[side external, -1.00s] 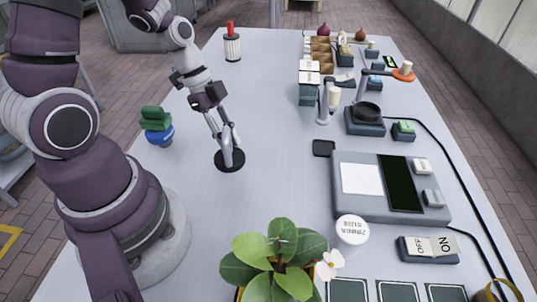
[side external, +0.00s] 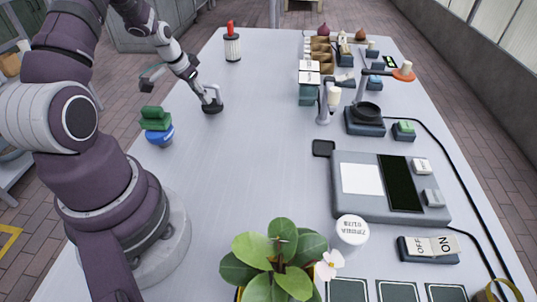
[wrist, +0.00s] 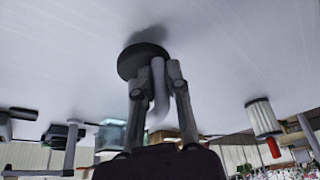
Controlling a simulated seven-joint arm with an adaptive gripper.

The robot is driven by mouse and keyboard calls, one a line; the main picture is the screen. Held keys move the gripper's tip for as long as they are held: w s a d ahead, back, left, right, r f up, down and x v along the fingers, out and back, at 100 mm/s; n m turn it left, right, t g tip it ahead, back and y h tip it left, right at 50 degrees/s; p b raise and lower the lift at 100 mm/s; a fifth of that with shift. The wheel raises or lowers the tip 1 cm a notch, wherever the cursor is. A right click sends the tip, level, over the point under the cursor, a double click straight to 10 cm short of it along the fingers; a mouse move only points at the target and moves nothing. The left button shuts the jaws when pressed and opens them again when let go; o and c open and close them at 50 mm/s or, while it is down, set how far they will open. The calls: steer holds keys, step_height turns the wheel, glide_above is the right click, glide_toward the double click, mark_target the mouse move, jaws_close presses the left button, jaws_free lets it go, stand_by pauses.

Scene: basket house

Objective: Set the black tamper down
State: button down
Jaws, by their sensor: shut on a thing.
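The black tamper has a round dark base and a paler handle. In the side view the tamper (side external: 213,108) is at the left part of the white table, toward the far end. My gripper (side external: 210,96) is shut on its handle from above, with the arm slanting down to it. In the wrist view my gripper (wrist: 157,78) has its fingers around the pale handle of the tamper (wrist: 141,60). The base is close to the table surface with a dark shadow beside it. I cannot tell whether it touches.
A white canister with a red top (side external: 232,46) stands beyond the tamper. A blue-and-green object (side external: 158,127) sits nearer at the left table edge. A grey scale-like device (side external: 388,187), a black-topped stand (side external: 366,116) and small boxes fill the right. The middle of the table (side external: 265,120) is clear.

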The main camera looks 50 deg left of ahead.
steer(key=shift+f, duration=0.7)
steer(key=shift+f, duration=0.1)
steer(key=c, duration=1.1)
jaws_free()
